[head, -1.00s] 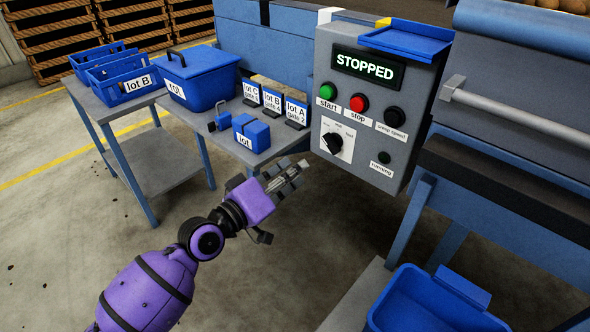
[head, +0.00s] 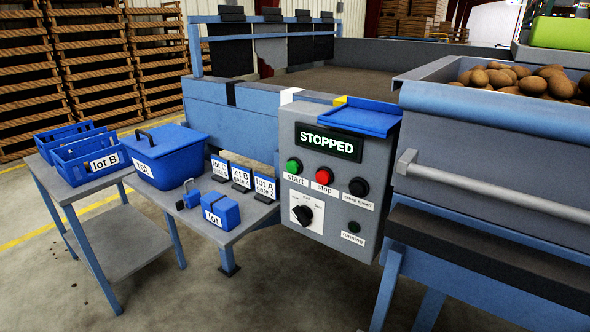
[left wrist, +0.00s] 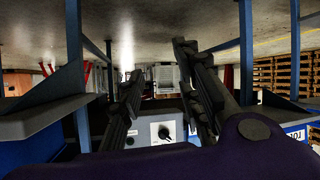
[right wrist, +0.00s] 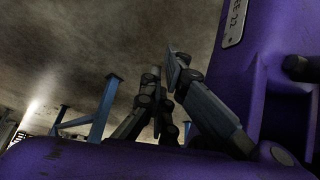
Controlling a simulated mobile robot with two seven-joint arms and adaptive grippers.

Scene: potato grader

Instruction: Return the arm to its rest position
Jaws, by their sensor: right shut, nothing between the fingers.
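Neither arm shows in the head view. In the left wrist view my left gripper (left wrist: 157,72) has its two dark fingers apart with a gap between them, holding nothing. Beyond it the grey control panel (left wrist: 143,131) with its dial shows, apart from the fingers. In the right wrist view my right gripper (right wrist: 165,72) has its fingertips together and empty, over bare floor. In the head view the control panel (head: 333,210) reads STOPPED, with a green start button (head: 294,166) and a red stop button (head: 324,175).
A table (head: 225,233) left of the panel holds a lidded blue bin (head: 170,160), lot cards and small blue blocks. A side stand (head: 90,193) carries blue crates. The grader hopper (head: 450,110) with potatoes (head: 520,79) stands at right. Floor (head: 240,300) in front is clear.

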